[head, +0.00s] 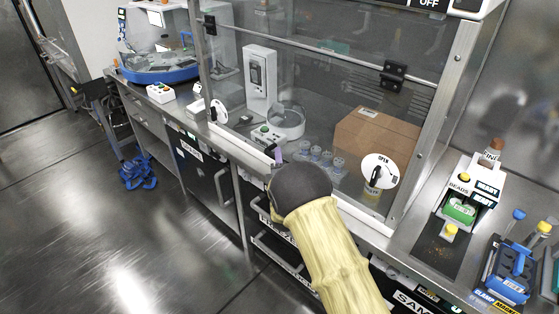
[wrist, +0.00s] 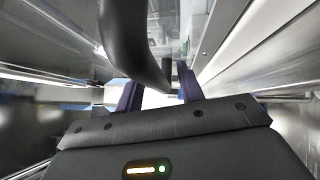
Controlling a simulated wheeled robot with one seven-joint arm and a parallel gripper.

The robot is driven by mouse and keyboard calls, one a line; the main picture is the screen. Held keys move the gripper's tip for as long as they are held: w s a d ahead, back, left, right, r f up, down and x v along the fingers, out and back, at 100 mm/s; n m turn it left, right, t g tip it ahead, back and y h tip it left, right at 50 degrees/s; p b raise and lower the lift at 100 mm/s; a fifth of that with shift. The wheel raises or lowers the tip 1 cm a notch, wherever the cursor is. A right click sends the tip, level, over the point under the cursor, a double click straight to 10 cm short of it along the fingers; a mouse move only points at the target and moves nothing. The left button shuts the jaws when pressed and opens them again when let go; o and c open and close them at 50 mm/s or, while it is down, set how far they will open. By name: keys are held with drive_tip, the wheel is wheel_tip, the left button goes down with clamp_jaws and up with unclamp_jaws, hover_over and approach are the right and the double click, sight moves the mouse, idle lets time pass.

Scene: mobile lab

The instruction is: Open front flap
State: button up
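The front flap (head: 310,92) is a large clear panel in a metal frame, hinged at its top on black hinges, and it looks closed. White round discs with dark knobs sit at its lower left (head: 218,112) and lower right (head: 380,171); the right one reads OPEN. My gripper (head: 275,153) is at the flap's lower edge, mostly hidden behind my wrist. In the wrist view, its purple fingers (wrist: 159,92) are apart. A thick dark curved bar (wrist: 135,45), perhaps the flap's handle, passes close in front of them; I cannot tell if they touch it.
Behind the panel are a cardboard box (head: 376,138), a white device (head: 260,76) and small clear cups (head: 322,156). A beads station (head: 462,205) and a blue tool rack (head: 512,268) stand at right. Drawers lie below. The floor (head: 90,220) at left is mostly clear.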

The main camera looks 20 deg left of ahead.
clamp_jaws()
drive_tip(key=shift+s, duration=0.15)
